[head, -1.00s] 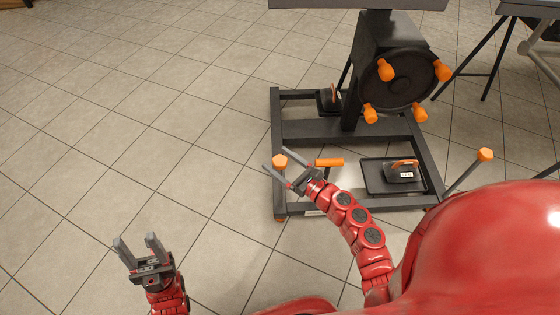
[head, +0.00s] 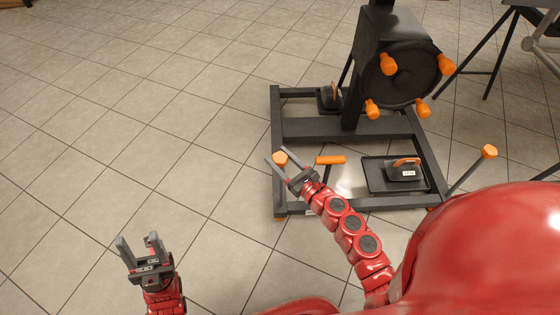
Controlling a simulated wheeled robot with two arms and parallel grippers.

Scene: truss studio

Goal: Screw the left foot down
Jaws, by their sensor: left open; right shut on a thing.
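The left foot's orange knob (head: 280,158) stands over the left side rail of the dark frame (head: 277,190). My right gripper (head: 277,158) has its fingers around this knob and is shut on it; part of the knob shows between the fingers. The foot's lower part is hidden, with a bit of orange showing under the frame's near left corner. My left gripper (head: 138,243) is open and empty over the bare floor, well to the left of the frame.
An orange T-handle (head: 330,160) stands just right of my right gripper. A black tray with a weight (head: 403,172) sits on the frame's right part. A round dark hub with several orange knobs (head: 400,78) rises behind. An orange-tipped rod (head: 489,152) leans at right. Floor at left is clear.

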